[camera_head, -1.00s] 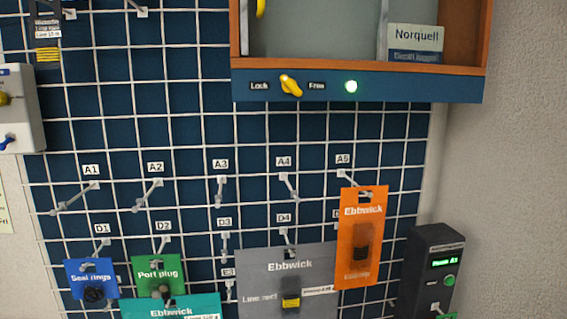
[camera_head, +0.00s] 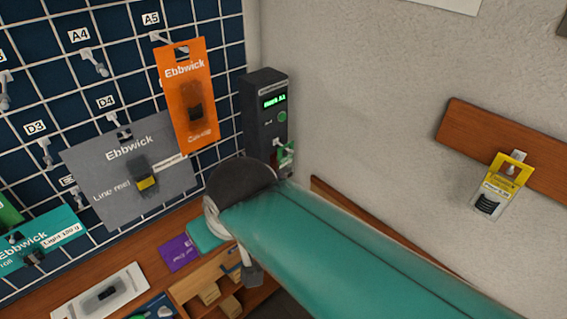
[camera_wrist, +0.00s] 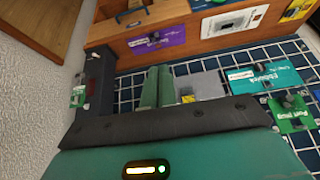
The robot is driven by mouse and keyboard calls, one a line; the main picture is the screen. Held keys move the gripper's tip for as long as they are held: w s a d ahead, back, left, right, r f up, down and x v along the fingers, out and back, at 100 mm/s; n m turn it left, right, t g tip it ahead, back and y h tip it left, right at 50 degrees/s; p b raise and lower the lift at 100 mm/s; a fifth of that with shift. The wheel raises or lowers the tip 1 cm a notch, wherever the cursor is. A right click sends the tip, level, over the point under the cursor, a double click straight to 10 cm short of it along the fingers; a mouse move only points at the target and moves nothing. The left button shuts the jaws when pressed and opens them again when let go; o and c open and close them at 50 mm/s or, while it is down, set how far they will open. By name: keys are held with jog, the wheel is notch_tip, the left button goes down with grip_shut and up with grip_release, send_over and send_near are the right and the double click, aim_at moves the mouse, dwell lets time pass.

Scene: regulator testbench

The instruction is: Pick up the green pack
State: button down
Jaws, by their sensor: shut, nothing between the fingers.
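The green Port plug pack (camera_wrist: 293,115) hangs on the grid wall at the right of the wrist view. In the head view only a sliver of a green pack (camera_head: 8,214) shows at the left edge. A smaller green-and-white pack (camera_head: 286,155) hangs on the dark box at the wall corner; it also shows in the wrist view (camera_wrist: 78,97). My gripper (camera_wrist: 158,72) has its two green fingers together, empty, apart from both packs.
Orange (camera_head: 192,95), grey (camera_head: 115,185) and teal (camera_head: 40,240) Ebbwick packs hang on the grid. The dark box (camera_head: 262,100) with a green display stands beside it. A wooden shelf (camera_head: 75,270) lies below with packs and boxes. A yellow pack (camera_head: 500,185) hangs on the right wall.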

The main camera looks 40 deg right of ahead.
jog(key=c, duration=2.2)
grip_release()
jog(key=c, duration=1.8)
grip_release()
jog(key=o, duration=1.4)
jog(key=f+m+g+y, duration=0.1)
jog(key=f+m, duration=0.1)
jog(key=f+m+g+y, duration=0.1)
jog(key=f+m, duration=0.1)
jog(key=d+f+m+g+y, duration=0.1)
jog(key=f+m, duration=0.1)
jog(key=shift+w+f+y, duration=0.15)
jog(key=shift+w+y, duration=0.15)
jog(key=shift+w, duration=0.1)
jog(key=shift+c, duration=0.2)
jog(key=m+t+h, duration=0.3)
jog(key=m+t, duration=1.2)
jog(key=m, duration=1.5)
send_near(289, 167)
jog(key=w, duration=0.6)
jog(key=shift+a, duration=0.25)
jog(key=shift+w, duration=2.65)
jog(key=shift+c, duration=0.2)
